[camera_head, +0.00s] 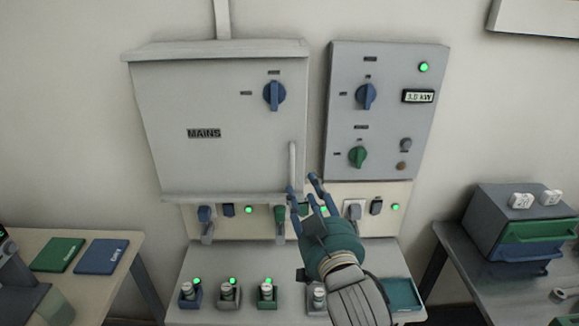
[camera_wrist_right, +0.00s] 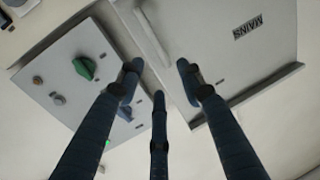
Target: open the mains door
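The mains door (camera_head: 220,120) is the pale grey front of a wall box marked MAINS; it appears shut. A blue rotary knob (camera_head: 274,95) sits at its upper right. A pale vertical bar handle (camera_head: 292,165) stands along its lower right edge. My right gripper (camera_head: 308,190) is at the lower end of the handle, its blue fingers spread and empty. In the right wrist view the door (camera_wrist_right: 250,70) is at the upper right, and the handle (camera_wrist_right: 152,35) lies beyond the gap between the open fingers (camera_wrist_right: 158,82). Contact with the handle cannot be told. My left gripper is not in view.
A grey control panel (camera_head: 385,130) with knobs is right of the box. Below are sockets with plugs (camera_head: 280,222) and a bench (camera_head: 235,260) bearing several small lit items. Side tables hold coloured booklets (camera_head: 100,257) at left and drawers (camera_head: 530,230) at right.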

